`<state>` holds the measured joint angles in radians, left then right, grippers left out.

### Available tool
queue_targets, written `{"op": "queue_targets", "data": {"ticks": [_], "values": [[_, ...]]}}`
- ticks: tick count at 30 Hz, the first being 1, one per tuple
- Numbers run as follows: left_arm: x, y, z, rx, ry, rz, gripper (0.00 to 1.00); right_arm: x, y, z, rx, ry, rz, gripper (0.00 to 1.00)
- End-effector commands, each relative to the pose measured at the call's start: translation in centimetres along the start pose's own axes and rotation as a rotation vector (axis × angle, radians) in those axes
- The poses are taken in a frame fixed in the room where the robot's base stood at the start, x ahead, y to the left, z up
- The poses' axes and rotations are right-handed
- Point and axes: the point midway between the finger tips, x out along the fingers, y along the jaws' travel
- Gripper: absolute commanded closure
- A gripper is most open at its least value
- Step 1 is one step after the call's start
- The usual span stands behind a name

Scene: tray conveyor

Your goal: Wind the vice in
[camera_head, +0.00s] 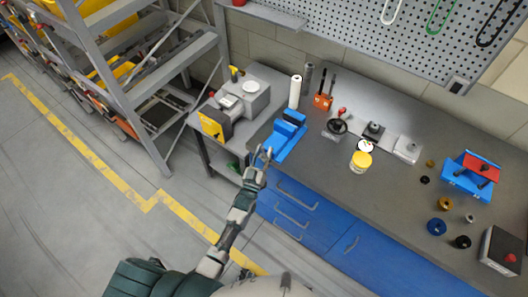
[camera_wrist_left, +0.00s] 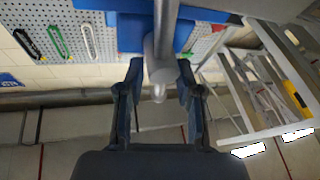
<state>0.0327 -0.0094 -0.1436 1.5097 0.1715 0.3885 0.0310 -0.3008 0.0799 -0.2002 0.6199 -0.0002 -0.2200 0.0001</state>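The blue vice (camera_head: 288,136) is on the bench near its left front corner. In the left wrist view the blue vice body (camera_wrist_left: 130,32) fills part of the top, and a grey bar with a rounded end (camera_wrist_left: 161,72) reaches down from it. My left gripper (camera_head: 260,156) is just in front of the vice, at the bench's front edge. In the left wrist view my left gripper (camera_wrist_left: 160,82) is open, one finger on each side of the bar's rounded end. Gaps show beside the bar; I cannot tell whether either finger touches it. My right gripper is not in view.
A grey machine (camera_head: 240,100) stands left of the vice. A white cylinder (camera_head: 295,91), a red tool holder (camera_head: 323,101) and a yellow-white tub (camera_head: 360,162) stand behind and right. A blue fixture with a red part (camera_head: 468,184) is far right. Blue drawers (camera_head: 300,208) are below.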

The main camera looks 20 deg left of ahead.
Motion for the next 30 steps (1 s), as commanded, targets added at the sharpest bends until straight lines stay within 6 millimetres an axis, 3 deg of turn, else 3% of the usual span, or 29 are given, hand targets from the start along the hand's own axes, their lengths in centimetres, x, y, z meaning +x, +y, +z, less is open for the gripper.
{"op": "queue_targets", "data": {"ticks": [10,22,30], "values": [[-1.1,0.0,0.1,0.002,-0.002,0.000,0.64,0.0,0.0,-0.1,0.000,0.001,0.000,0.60],[-9.4,0.0,0.2,0.001,-0.003,0.000,0.64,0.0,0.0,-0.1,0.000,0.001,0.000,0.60],[-11.9,0.0,0.1,0.001,-0.001,0.001,0.64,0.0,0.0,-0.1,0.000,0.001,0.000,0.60]]}}
